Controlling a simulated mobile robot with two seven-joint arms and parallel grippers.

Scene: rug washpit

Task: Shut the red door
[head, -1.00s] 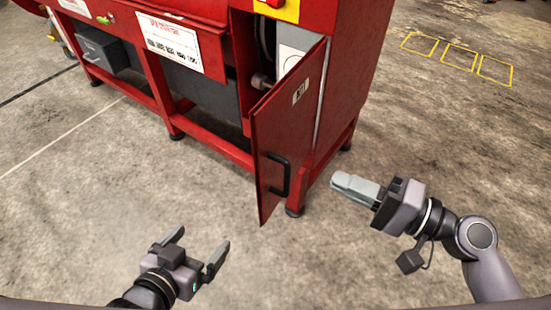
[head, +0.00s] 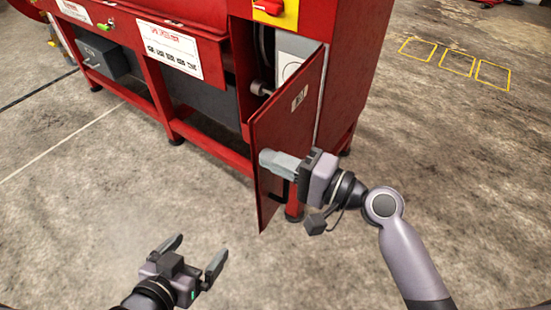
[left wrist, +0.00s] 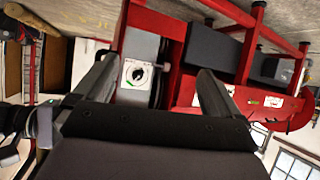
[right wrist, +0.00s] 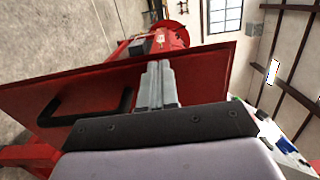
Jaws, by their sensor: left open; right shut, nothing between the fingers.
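The red door (head: 285,120) stands ajar at the right end of the red machine, with pulley parts and a pale panel showing in the gap behind it. It also fills much of the right wrist view (right wrist: 190,78). Its black handle (right wrist: 85,110) shows left of my fingers there; in the head view it is mostly hidden behind my right gripper. My right gripper (head: 268,159) is shut and empty, its tips at or very close to the door's outer face; I cannot tell if they touch. My left gripper (head: 196,254) is open and empty, low in front of the machine, apart from the door.
The red machine (head: 205,22) runs to the left on legs with a low rail. A grey box (head: 103,57) sits on its left part. A red switch on a yellow plate (head: 275,8) is above the door. The concrete floor in front and at right is clear.

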